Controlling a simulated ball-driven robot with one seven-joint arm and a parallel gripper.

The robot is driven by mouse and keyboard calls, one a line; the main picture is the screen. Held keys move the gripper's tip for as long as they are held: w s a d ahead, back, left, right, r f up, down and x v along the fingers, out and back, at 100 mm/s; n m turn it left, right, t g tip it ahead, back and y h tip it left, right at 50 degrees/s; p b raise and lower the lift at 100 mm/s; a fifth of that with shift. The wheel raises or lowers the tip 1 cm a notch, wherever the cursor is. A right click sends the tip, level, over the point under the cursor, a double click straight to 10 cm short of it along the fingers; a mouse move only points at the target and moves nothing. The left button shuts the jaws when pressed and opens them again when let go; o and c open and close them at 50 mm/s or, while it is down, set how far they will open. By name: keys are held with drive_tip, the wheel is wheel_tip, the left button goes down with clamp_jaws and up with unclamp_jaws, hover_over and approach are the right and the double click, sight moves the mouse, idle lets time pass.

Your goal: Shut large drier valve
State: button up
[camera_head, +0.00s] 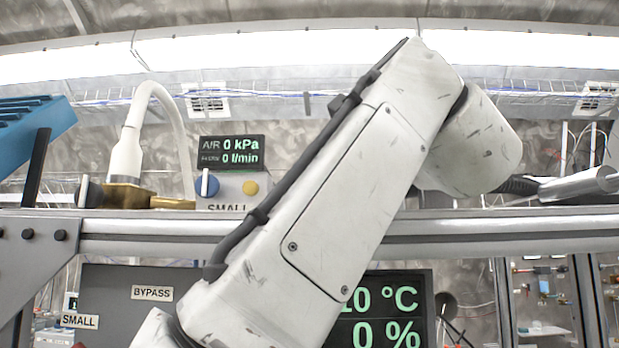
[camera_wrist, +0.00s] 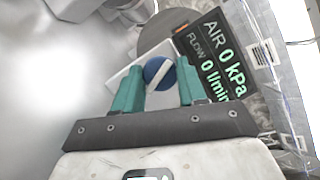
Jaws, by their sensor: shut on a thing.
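In the wrist view a round blue valve knob (camera_wrist: 152,68) with a white stripe sits between the teal fingers of my gripper (camera_wrist: 161,70). The fingers are shut on the knob, one on each side. The stripe lies slanted in the picture. The knob is on a white panel (camera_wrist: 119,77). In the head view my arm hides this knob and my gripper. Another blue knob (camera_head: 207,185), on the box labelled SMALL, shows there uncovered, with no gripper on it. No LARGE label is readable.
A display (camera_wrist: 214,62) beside the gripped knob reads AIR 0 kPa, FLOW 0 l/min. A similar display (camera_head: 231,152) stands above the SMALL box. A metal rail (camera_head: 520,229) crosses below. A white hose (camera_head: 166,97) and brass fitting (camera_head: 130,196) stand at left.

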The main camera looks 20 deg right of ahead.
drive_tip(key=shift+f+m, duration=0.2)
drive_tip(key=shift+m, duration=0.4)
drive_tip(key=o, duration=0.8)
drive_tip(key=shift+c, duration=0.2)
drive_tip(key=shift+r, duration=0.1)
